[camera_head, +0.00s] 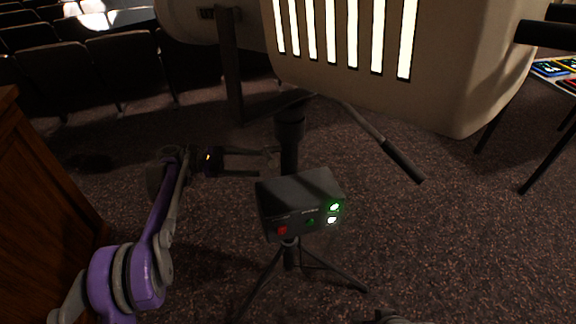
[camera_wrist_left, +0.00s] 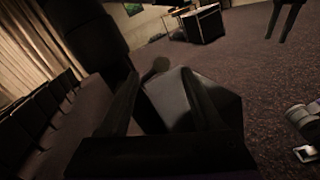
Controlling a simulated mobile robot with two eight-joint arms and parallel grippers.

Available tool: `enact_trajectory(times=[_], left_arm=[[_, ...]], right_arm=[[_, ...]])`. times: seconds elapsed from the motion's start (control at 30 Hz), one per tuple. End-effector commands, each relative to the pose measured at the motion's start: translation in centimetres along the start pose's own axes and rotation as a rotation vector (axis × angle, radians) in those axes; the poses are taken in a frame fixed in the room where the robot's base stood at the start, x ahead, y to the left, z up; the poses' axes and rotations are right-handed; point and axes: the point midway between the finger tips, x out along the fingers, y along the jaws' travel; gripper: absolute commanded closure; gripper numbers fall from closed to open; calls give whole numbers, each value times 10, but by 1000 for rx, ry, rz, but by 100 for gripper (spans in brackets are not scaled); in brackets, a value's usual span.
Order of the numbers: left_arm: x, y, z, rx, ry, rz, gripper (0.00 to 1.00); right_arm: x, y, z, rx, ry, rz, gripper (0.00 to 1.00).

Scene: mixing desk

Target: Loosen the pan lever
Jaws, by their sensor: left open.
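A dark lever (camera_head: 400,158) with a thick grip slants down to the right from under the large beige lamp housing; I cannot tell for sure that it is the pan lever. My left gripper (camera_head: 268,161) is open, its fingers pointing right at the dark upright post (camera_head: 290,140) under the housing. No lever shows clearly between the fingers. In the left wrist view the open fingers (camera_wrist_left: 160,85) frame a small dark rounded knob (camera_wrist_left: 160,66) and the grey control box (camera_wrist_left: 172,98). Whether the knob touches a finger is unclear.
The beige lamp housing (camera_head: 450,75) hangs over the upper middle. The control box (camera_head: 300,195), with green and red lights, stands just right of and below my left gripper, above tripod legs (camera_head: 335,275). A wooden panel (camera_head: 40,190) is at left.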

Motion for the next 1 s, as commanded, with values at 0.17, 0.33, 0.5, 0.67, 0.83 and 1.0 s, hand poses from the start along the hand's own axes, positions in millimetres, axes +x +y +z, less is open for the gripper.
enact_trajectory(times=[0.17, 0.33, 0.5, 0.67, 0.83, 1.0], left_arm=[[35, -1, 0, 1, 0, -2, 34], [67, -1, 0, 2, 1, -3, 34], [87, -1, 0, 2, 2, -2, 34], [95, 0, 0, 2, 3, 0, 34], [95, 0, 0, 2, 3, 1, 34], [95, 0, 0, 2, 3, 0, 50]], right_arm=[[2, 0, 1, 0, -1, 0, 38], [3, 0, 1, 0, -1, 0, 38], [4, 0, 2, 0, -2, 0, 38], [5, 0, 2, 0, -2, 0, 38], [5, 0, 2, 0, -2, 0, 38], [5, 0, 2, 0, -2, 0, 38]])
